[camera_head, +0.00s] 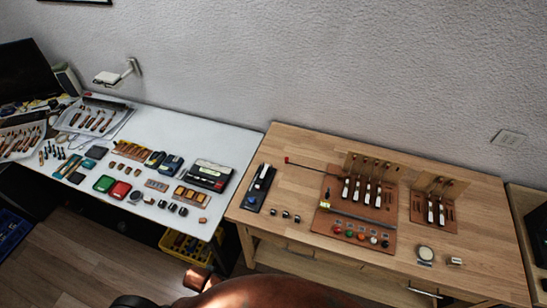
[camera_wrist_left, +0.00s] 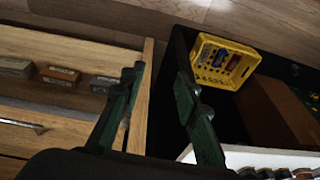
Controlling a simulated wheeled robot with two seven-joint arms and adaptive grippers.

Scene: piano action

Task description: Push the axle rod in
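A thin dark axle rod with a red end (camera_head: 305,164) sticks out to the left of the piano action on the wooden table in the head view. Its right part runs toward the row of upright hammer pieces (camera_head: 368,190) on the brown board (camera_head: 327,222); how deep it sits is too small to tell. My left gripper (camera_wrist_left: 160,75) shows in the left wrist view with its two dark green fingers apart and nothing between them. It is away from the rod, pointing at drawers and the floor. My right gripper is not in view.
A white table (camera_head: 225,135) crowded with tools stands left. A yellow crate (camera_wrist_left: 224,62) is low down.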

